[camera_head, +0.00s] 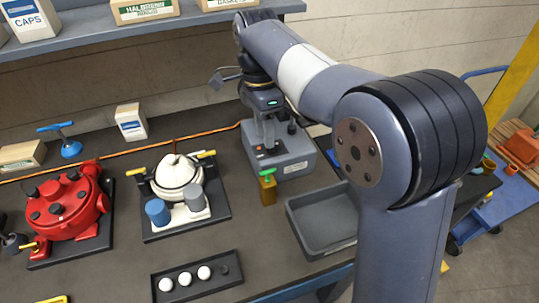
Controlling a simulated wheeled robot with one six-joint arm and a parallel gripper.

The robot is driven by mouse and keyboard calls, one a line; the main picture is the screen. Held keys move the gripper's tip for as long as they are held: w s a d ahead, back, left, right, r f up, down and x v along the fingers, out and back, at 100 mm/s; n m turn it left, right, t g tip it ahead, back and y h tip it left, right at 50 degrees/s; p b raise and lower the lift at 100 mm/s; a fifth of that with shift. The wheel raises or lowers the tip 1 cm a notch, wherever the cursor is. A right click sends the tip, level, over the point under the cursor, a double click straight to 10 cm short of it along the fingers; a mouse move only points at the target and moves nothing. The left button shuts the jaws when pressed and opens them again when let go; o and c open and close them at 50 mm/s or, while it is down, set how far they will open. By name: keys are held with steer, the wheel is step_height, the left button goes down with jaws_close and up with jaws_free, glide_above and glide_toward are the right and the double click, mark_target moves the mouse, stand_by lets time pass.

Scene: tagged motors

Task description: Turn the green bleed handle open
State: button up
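A small green handle (267,173) sits on top of an ochre block (268,193) on the dark bench, just in front of the grey machine box (292,155). I take it to be the bleed handle; its exact angle is too small to tell. My gripper (266,149) points down over the grey box, behind and above the green handle, apart from it. Its two pale fingers show a gap between them and nothing is seen held. The fingertips are small in this view, and their height above the box is unclear.
A white motor (174,173) with yellow handles and a red motor (67,205) stand to the left. A grey tray (322,224) lies to the right of the ochre block. A dark tray with white balls (195,275) is in front. A shelf with boxes (90,25) hangs behind.

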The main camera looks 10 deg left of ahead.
mark_target(268, 176)
steer(key=f, duration=0.3)
steer(key=s+f, duration=0.1)
steer(key=f, duration=0.6)
steer(key=shift+s+d+f, duration=0.15)
steer(key=shift+s+f, duration=0.05)
steer(key=shift+f, duration=0.15)
steer(key=shift+c, duration=0.5)
jaws_close()
